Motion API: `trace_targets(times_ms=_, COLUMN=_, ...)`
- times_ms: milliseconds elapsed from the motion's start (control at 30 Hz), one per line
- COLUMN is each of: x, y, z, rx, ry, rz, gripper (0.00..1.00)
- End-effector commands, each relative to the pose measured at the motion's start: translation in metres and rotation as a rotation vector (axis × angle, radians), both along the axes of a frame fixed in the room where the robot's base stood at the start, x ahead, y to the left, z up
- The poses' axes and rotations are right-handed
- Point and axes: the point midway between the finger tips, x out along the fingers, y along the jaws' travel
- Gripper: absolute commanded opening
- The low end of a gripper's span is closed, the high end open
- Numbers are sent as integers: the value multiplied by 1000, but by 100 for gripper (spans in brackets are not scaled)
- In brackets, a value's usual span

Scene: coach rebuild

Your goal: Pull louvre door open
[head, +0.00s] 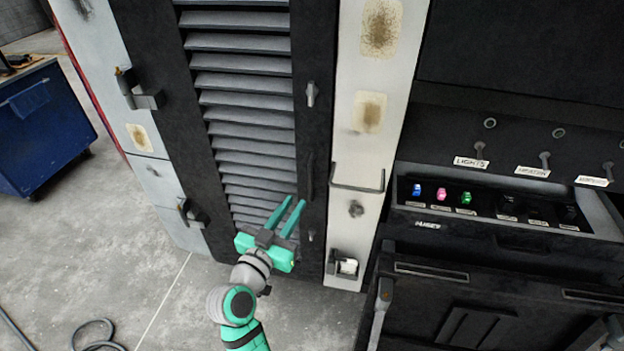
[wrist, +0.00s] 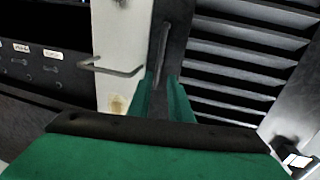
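The louvre door (head: 240,110) is shut, with grey slats in a black frame; its slats also fill the right of the wrist view (wrist: 240,50). Its upright black bar handle (head: 309,178) is on the frame's right side. My gripper (head: 288,202) is low in front of the door, left of the handle in the head view. Its two green fingers are apart with nothing between them. In the wrist view, the handle (wrist: 164,48) stands just beyond and roughly in line with the gap between the fingertips (wrist: 160,82). I see no contact.
Small latches sit above (head: 311,94) and below the handle. Hinges (head: 140,94) are on the door's left. A pale post (head: 350,225) with a bracket (head: 358,188) stands right of the door, beside a fuse drawer (head: 490,220). A blue cabinet (head: 45,130) is far left; floor between is clear.

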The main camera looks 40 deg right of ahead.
Motion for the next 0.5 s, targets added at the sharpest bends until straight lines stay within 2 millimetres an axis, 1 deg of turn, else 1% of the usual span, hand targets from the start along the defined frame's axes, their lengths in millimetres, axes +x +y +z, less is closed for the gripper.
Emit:
trace_targets(times_ms=167, x=5, y=-9, z=3, rx=3, ry=-7, rz=-12, gripper=18)
trace_targets(times_ms=233, x=9, y=-18, z=3, rx=4, ry=-7, rz=-13, gripper=18)
trace_targets(times_ms=500, x=30, y=-62, z=3, rx=2, ry=-7, rz=-17, gripper=18)
